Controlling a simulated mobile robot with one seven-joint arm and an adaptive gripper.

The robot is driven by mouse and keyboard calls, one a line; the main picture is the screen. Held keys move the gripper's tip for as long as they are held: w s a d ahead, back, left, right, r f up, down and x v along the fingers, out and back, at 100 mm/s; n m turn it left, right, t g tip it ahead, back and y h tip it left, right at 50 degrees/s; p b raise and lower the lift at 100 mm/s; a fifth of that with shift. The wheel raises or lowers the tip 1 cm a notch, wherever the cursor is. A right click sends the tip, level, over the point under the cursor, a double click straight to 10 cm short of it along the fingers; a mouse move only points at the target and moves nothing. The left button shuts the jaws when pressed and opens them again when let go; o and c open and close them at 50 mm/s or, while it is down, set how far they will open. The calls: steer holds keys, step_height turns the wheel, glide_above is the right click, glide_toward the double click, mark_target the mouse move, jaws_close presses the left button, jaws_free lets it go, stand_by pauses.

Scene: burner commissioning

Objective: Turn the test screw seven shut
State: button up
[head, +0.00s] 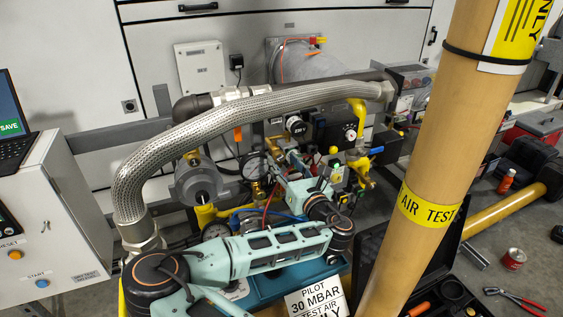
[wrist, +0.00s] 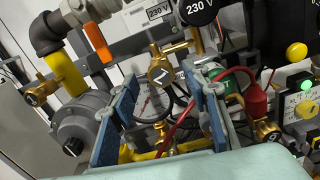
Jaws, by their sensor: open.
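A round brass screw head (wrist: 160,73) with a dark mark that looks like a 7 sits near the middle of the wrist view, on a brass fitting. My gripper (wrist: 162,88) is open, its two blue-grey fingers standing left and right of this screw head with a gap on each side. In the picture the screw head lies between the fingertips; I cannot tell how far beyond them it is. Nothing is held. In the head view my arm reaches into the pipework and I cannot make out the screw there.
A pressure gauge (wrist: 148,103) and a red cable (wrist: 190,115) show between the fingers. A grey round housing (wrist: 75,130) is at left. A red plug (wrist: 256,98) and another brass fitting (wrist: 266,132) are close at right. A braided hose (head: 250,105) arches over the pipework.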

mark_target(279, 156)
steer(key=shift+x, duration=1.25)
steer(key=c, duration=1.2)
